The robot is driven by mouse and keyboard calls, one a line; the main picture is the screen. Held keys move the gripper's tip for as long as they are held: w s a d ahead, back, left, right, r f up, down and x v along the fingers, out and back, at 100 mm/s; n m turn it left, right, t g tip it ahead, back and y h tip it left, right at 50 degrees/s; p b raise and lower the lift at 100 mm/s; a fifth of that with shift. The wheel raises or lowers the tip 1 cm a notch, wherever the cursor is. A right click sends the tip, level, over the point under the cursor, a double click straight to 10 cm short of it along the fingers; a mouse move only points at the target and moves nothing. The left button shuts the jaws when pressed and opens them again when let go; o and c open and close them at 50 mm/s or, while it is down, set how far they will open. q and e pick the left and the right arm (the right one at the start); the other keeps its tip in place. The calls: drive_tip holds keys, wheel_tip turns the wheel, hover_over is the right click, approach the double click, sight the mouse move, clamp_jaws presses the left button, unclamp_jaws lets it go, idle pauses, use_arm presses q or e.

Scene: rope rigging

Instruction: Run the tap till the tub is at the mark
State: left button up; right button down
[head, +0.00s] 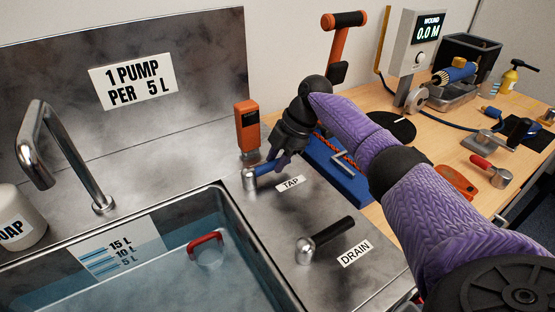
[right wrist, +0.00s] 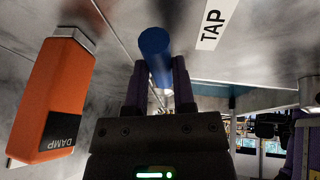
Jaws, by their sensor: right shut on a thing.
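The tap lever (head: 265,168) has a blue handle on a chrome base beside the TAP label (head: 290,183). My right gripper (head: 281,160) is shut on this blue handle. In the right wrist view the blue handle (right wrist: 154,45) stands between the two fingers (right wrist: 160,80). The tub (head: 262,262) is a steel basin holding bluish water (head: 165,285). Its wall scale (head: 118,255) reads 15 L, 10 L and 5 L; the exact water level against it is hard to read. The chrome spout (head: 70,150) arches over the tub, and I see no clear stream. My left gripper is not in view.
A black-handled drain lever (head: 330,234) stands near the DRAIN label (head: 355,253). An orange device (head: 247,127) stands just behind the tap. A red handle (head: 205,240) shows in the tub. A soap bottle (head: 18,218) is at left. The wooden bench (head: 440,135) at right is crowded.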

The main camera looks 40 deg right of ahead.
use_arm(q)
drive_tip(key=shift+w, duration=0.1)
use_arm(e)
drive_tip(key=c, duration=0.8)
unclamp_jaws()
drive_tip(key=o, duration=0.4)
drive_tip(key=shift+c, duration=0.2)
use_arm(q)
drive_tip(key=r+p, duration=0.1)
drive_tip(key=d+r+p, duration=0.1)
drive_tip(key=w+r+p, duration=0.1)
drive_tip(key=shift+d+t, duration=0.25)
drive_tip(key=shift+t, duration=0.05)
use_arm(e)
drive_tip(key=v, duration=1)
drive_tip(key=shift+w+f, duration=0.1)
